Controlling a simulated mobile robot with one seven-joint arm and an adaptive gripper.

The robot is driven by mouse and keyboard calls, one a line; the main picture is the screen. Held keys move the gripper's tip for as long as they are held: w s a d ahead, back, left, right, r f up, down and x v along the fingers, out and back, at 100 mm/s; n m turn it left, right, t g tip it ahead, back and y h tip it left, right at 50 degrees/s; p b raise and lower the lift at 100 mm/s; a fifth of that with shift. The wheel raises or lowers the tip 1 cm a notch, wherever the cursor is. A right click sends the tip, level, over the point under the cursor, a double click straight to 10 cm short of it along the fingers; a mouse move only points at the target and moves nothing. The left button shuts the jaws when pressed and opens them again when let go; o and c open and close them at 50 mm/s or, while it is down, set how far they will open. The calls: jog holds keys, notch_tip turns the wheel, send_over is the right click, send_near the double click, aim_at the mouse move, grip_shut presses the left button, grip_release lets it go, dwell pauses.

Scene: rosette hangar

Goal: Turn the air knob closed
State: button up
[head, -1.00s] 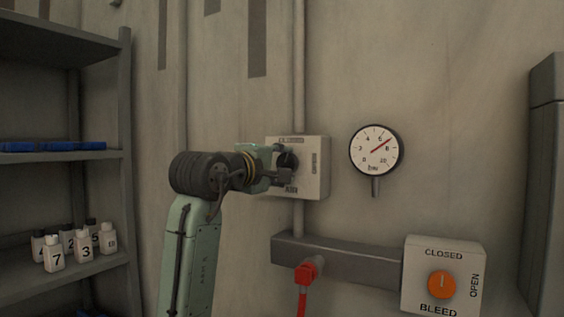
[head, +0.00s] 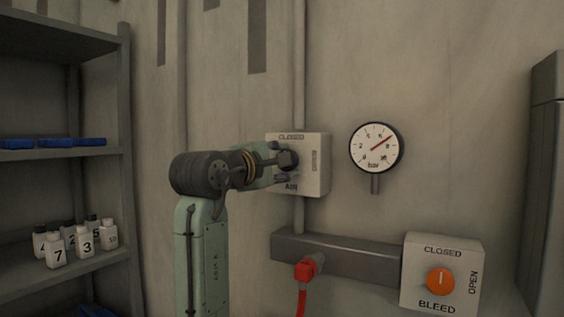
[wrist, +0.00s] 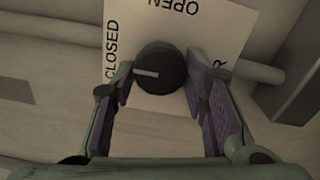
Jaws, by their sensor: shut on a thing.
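The air knob is black and round with a pale pointer line. In the wrist view the air knob (wrist: 162,70) has its line pointing left, to the CLOSED side of its white box (wrist: 222,28). OPEN is at the top there. In the head view the air box (head: 316,184) is on the wall, with CLOSED on top and AIR below; my gripper partly covers the knob. My gripper (head: 286,167) is at the box face. In the wrist view my gripper (wrist: 159,82) has its purple-lined fingers on both sides of the knob, shut on it.
A round gauge (head: 376,148) hangs right of the air box, its needle to the upper right. Below are a grey rail (head: 345,256), a red fitting (head: 307,268) and the bleed box (head: 411,292) with its orange knob (head: 441,282). Shelves with bottles (head: 58,248) stand at left.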

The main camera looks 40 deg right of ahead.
jog(key=o, duration=1.1)
jog(key=shift+o, duration=0.2)
jog(key=v, duration=1.2)
jog(key=shift+w, duration=0.1)
